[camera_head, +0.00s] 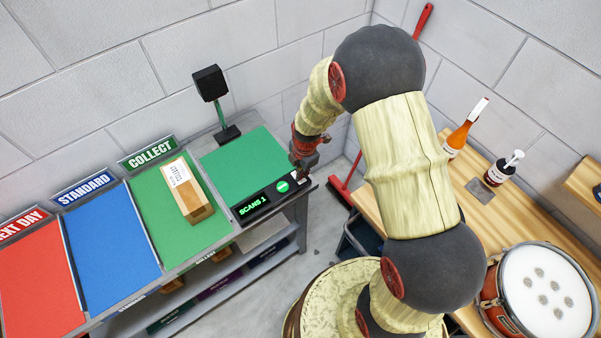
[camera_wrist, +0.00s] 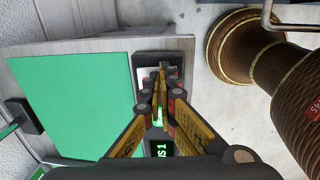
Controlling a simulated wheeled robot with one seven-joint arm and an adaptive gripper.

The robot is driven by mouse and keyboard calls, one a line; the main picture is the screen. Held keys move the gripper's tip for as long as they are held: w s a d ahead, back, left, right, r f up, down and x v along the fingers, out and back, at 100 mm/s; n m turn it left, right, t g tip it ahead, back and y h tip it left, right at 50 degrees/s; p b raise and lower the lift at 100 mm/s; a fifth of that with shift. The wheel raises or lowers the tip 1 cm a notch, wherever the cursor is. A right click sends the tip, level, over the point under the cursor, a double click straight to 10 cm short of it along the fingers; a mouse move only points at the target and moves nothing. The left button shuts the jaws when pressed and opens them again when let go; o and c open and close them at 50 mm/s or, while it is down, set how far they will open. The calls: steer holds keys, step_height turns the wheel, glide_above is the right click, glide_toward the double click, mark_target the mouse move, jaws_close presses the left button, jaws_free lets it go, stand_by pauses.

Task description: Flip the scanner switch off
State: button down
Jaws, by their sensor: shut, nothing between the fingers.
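The scanner is a bench station with a green mat (camera_head: 243,163) and a dark front panel. The panel has a display reading "SCANS 1" (camera_head: 253,206) and a lit green round indicator (camera_head: 282,186). My gripper (camera_head: 300,174) is at the panel's right end, just beyond the indicator. In the wrist view my gripper (camera_wrist: 162,68) has its fingers shut and empty over a pale switch plate (camera_wrist: 144,76). The fingers hide most of the switch, so its position and any contact cannot be told. The green mat (camera_wrist: 75,105) also shows there.
A scanner head (camera_head: 210,83) stands on a post behind the mat. A cardboard parcel (camera_head: 188,192) lies on the green COLLECT lane (camera_head: 150,205), left of the panel. A wooden bench with bottles and a drum (camera_head: 545,290) is at the right. Floor shows between the benches.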

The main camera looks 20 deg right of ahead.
mark_target(303, 180)
step_height(303, 180, up, 12)
steer(key=s, duration=0.1)
steer(key=shift+d, duration=0.2)
steer(key=shift+s+f, duration=0.1)
